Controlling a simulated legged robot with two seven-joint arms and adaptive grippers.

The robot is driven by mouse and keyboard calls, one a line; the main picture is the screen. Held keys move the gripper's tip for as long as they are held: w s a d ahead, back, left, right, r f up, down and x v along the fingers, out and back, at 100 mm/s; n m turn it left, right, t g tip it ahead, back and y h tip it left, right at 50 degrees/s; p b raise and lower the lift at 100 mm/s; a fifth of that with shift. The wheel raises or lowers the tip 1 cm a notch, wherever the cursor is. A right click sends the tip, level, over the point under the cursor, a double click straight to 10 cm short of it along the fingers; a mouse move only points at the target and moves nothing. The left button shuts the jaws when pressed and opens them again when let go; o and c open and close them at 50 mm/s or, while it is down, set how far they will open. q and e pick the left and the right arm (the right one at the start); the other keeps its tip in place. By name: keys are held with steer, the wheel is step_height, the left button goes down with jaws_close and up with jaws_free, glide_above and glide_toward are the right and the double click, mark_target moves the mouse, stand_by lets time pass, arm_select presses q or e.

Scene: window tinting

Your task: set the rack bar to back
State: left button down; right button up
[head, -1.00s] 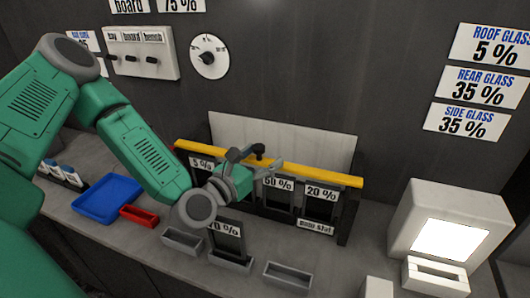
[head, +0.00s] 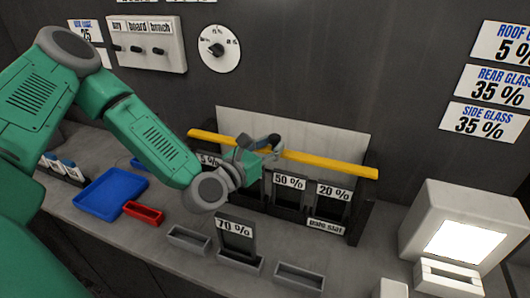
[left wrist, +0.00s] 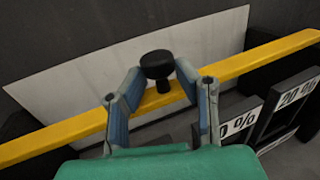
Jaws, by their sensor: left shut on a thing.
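The yellow rack bar (head: 335,165) lies lengthwise above the rack of percent cards, in front of a pale back panel (head: 325,137). My left gripper (head: 268,146) is at the middle of the bar. In the left wrist view the bar (left wrist: 245,63) crosses the picture at a slant, with a black knob (left wrist: 157,65) standing on it. My left gripper's fingers (left wrist: 160,80) are on both sides of this knob, shut on it. The gripper and forearm hide part of the bar and the left cards in the head view. My right gripper is not in view.
Cards marked 50 % (head: 289,182) and 20 % (head: 333,191) stand in the rack below the bar. A 70 % card (head: 235,230) stands in front. A blue tray (head: 105,194), a red bin (head: 143,213) and a white lit box (head: 462,225) share the bench.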

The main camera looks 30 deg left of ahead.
arm_select(q)
steer(key=w+b, duration=0.1)
steer(key=w, duration=0.1)
steer(key=w+b, duration=0.1)
steer(key=w, duration=0.1)
steer(key=w+b, duration=0.1)
steer(key=w, duration=0.1)
steer(key=shift+w+a+r, duration=0.35)
steer(key=shift+a+r, duration=0.05)
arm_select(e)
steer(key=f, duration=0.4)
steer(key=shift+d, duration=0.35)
arm_select(q)
steer(key=c, duration=1.2)
jaws_free()
steer(key=shift+w+f, duration=0.1)
steer(key=shift+f, duration=0.05)
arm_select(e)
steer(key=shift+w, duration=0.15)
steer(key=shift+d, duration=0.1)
arm_select(q)
steer(key=s, duration=0.8)
steer(key=s+a, duration=0.1)
steer(key=s, duration=0.3)
steer(key=shift+f, duration=0.1)
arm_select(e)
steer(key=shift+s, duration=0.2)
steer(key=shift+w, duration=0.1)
